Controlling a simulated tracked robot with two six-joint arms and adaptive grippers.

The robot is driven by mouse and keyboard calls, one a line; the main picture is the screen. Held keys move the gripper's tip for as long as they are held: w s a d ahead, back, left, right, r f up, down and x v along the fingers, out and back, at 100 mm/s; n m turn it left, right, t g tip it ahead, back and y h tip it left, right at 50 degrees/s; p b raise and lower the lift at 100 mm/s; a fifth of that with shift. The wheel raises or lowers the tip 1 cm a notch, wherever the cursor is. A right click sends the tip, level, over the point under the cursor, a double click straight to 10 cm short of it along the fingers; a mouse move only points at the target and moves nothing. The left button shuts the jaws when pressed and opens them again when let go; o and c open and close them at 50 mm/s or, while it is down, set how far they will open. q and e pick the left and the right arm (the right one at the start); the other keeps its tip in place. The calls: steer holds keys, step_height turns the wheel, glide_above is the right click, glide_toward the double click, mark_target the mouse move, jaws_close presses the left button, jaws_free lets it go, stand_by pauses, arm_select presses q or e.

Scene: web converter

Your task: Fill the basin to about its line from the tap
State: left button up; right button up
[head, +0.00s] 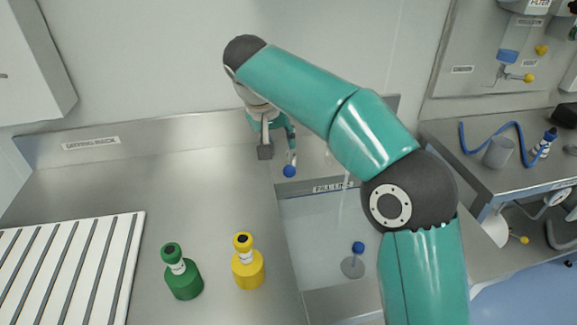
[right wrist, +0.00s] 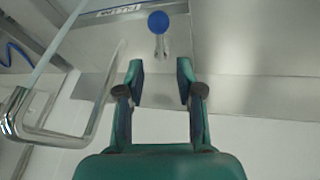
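The basin (head: 295,213) is sunk into the steel counter, with a fill line label (head: 333,187) near its top edge. The chrome tap spout (right wrist: 72,138) shows in the right wrist view, and a pale water stream (right wrist: 48,55) runs from it. The stream (head: 344,195) also shows in the head view beside my arm. The tap lever has a blue knob (head: 289,171). My right gripper (head: 278,146) is open and empty, just short of the knob (right wrist: 159,22). A grey stopper (head: 352,267) with a blue ball is in the basin. My arm hides part of the basin; the exact water level is unclear.
A green bottle (head: 184,281) and a yellow bottle (head: 248,268) stand left of the basin. A white ribbed drying rack (head: 66,262) lies at far left. A side bench at right holds a grey cup (head: 498,152), a blue hose (head: 484,148) and a blue-white bottle (head: 545,145).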

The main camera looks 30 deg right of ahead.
mark_target(289, 164)
steer(key=x, duration=1)
steer(key=shift+d+f+b, duration=0.1)
steer(key=shift+f+b, duration=0.05)
steer(key=shift+b, duration=0.15)
jaws_close()
